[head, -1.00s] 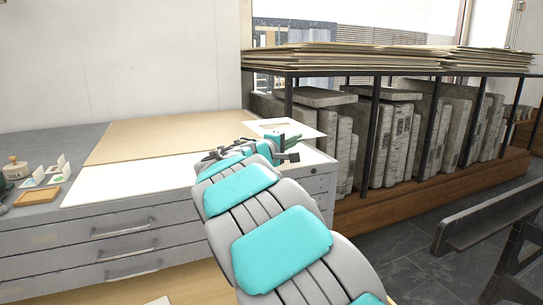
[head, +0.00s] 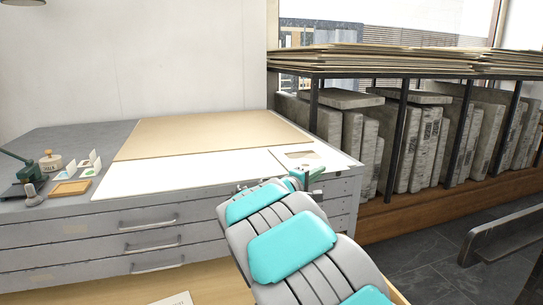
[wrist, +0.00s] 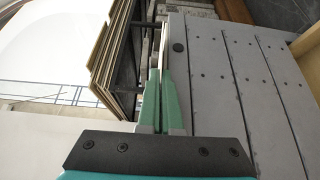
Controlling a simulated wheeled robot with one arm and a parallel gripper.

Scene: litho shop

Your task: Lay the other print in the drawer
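A print (head: 299,154), a pale sheet with a beige picture area, shows over the right end of the grey flat-file cabinet (head: 60,222). My gripper (head: 307,174) is at its near edge. In the wrist view the green fingers (wrist: 163,88) are close together with a thin pale strip between them, apparently the print edge-on. A pale wooden surface (head: 215,281) below the cabinet's closed drawer fronts appears to be the inside of an open drawer. A white sheet with lettering (head: 172,300) lies on it, cut off by the frame's lower edge.
The cabinet top carries a tan board (head: 200,135), a white sheet (head: 185,170), a wooden tray (head: 70,188), small cards and a round pot (head: 50,162). A rack (head: 400,75) with boards above and stone slabs stands at right. A dark bench (head: 500,235) is at lower right.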

